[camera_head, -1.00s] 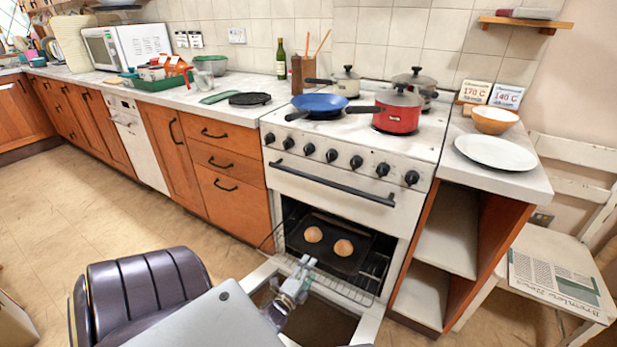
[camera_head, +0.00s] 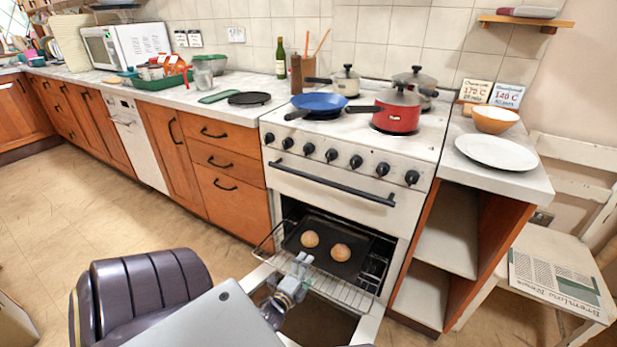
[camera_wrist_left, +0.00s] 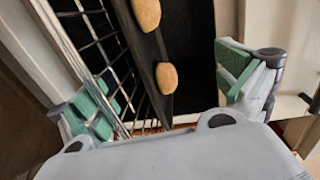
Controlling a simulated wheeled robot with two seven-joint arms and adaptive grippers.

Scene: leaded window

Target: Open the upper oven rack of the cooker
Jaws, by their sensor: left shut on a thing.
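The white cooker (camera_head: 335,210) has an open lower oven with its door (camera_head: 368,328) folded down. The upper wire rack (camera_head: 345,292) sticks partly out of the oven opening. A dark baking tray (camera_head: 355,268) with two round brown rolls (camera_head: 340,251) lies on it. My left gripper (camera_head: 301,262) is shut on the rack at its front edge. In the left wrist view, its green-padded fingers (camera_wrist_left: 165,92) stand on both sides of the rack wires (camera_wrist_left: 112,75) and tray. The exact contact is hard to make out. My right gripper is not in view.
A blue pan (camera_head: 319,103), a red pot (camera_head: 398,112) and other pots stand on the hob. Orange cabinets (camera_head: 222,165) flank the cooker on the left; open shelves (camera_head: 447,232) and a chair (camera_head: 560,250) are on the right.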

